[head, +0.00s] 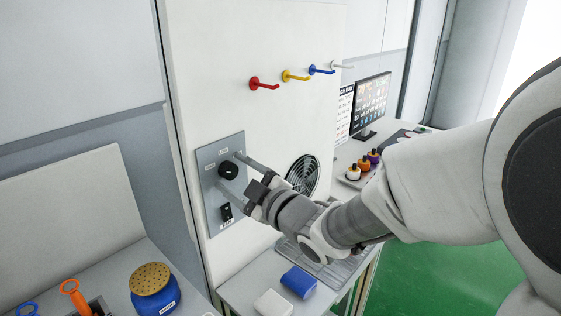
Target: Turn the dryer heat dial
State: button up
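The black round dial (228,171) sits on the upper part of a grey control panel (208,160) on the white wall. Small labels are on the panel, too small to read. My gripper (228,169) reaches in from the right and faces the panel. Its two grey fingers are spread apart, one tip above and to the right of the dial, the other below and to its left. The dial shows in the gap between them. I cannot tell whether the tips touch the panel. A black switch (227,211) is lower on the panel.
Coloured hooks (264,84) stick out above the panel. A round fan grille (303,174) is to the right, partly behind my arm. Below are a blue block (298,282) and a white block (273,304). A blue jar (154,292) stands at lower left, a monitor (371,103) farther back.

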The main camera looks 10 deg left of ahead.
grip_shut()
jog(key=shift+m, duration=0.4)
jog(key=shift+r+m, duration=0.1)
jog(key=shift+m, duration=0.9)
jog(key=m, duration=0.1)
jog(key=m+p, duration=0.1)
jog(key=m, duration=0.1)
jog(key=shift+w+d+r+m+g, duration=0.1)
jog(key=shift+r+m+g, duration=0.05)
jog(key=shift+m+g, duration=0.15)
jog(key=m+p, duration=0.2)
jog(key=m, duration=0.1)
jog(key=shift+m, duration=0.3)
jog(key=shift+m+g+p, duration=0.3)
jog(key=shift+m+p, duration=0.3)
